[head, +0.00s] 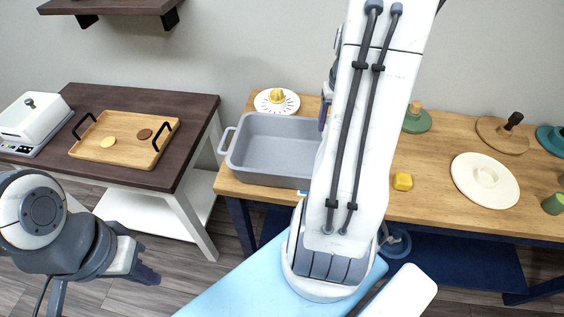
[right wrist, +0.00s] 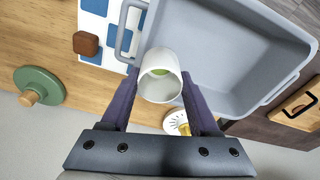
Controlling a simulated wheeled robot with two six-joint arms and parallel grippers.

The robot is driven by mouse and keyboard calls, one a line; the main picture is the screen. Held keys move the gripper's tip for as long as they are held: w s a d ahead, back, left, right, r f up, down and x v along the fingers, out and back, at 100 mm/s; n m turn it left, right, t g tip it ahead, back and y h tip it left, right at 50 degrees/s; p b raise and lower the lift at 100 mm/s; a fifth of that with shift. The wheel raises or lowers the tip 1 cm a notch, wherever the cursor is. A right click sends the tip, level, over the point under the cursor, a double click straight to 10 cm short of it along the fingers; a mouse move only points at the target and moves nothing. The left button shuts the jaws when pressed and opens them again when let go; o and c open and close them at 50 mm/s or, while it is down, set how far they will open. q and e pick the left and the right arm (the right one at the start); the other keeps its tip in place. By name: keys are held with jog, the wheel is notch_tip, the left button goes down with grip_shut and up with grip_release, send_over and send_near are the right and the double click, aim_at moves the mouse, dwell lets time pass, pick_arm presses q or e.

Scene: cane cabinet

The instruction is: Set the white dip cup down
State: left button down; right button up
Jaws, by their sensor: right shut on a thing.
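The white dip cup (right wrist: 160,88) shows in the right wrist view, between the two fingers of my right gripper (right wrist: 162,95). The fingers are shut on it, and something green shows inside the cup. In that view the cup overlaps the near left corner of the grey tub (right wrist: 225,50); I cannot tell its height. In the head view my right arm hides the cup and most of the right gripper. My left gripper (head: 147,274) hangs over the floor at the lower left, apart from everything; its finger gap is unclear.
The grey tub (head: 238,158) stands on the wooden table, beside a juicer (head: 277,101). A blue-and-white checkered piece (right wrist: 93,27), a brown block (right wrist: 86,43) and a green lid (right wrist: 40,82) lie near. A white lid (head: 485,190) is at right. A wooden tray (head: 118,126) is left.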

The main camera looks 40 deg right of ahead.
jog(key=shift+w+a+f, duration=0.15)
jog(key=shift+w+f, duration=0.15)
jog(key=shift+f, duration=0.15)
jog(key=w+a+f, duration=0.2)
jog(key=w+a+f+p, duration=0.1)
jog(key=w+a+f, duration=0.1)
jog(key=w+a, duration=0.1)
jog(key=w+a+f+p, duration=0.1)
jog(key=w+a+f, duration=0.1)
jog(key=w, duration=0.1)
jog(key=shift+a+f, duration=0.3)
jog(key=shift+a, duration=0.1)
notch_tip(320, 180, down, 3)
jog(key=shift+s+f, duration=0.1)
jog(key=shift+f, duration=0.35)
jog(key=shift+f, duration=0.15)
jog(key=o, duration=1.4)
jog(key=shift+c, duration=0.2)
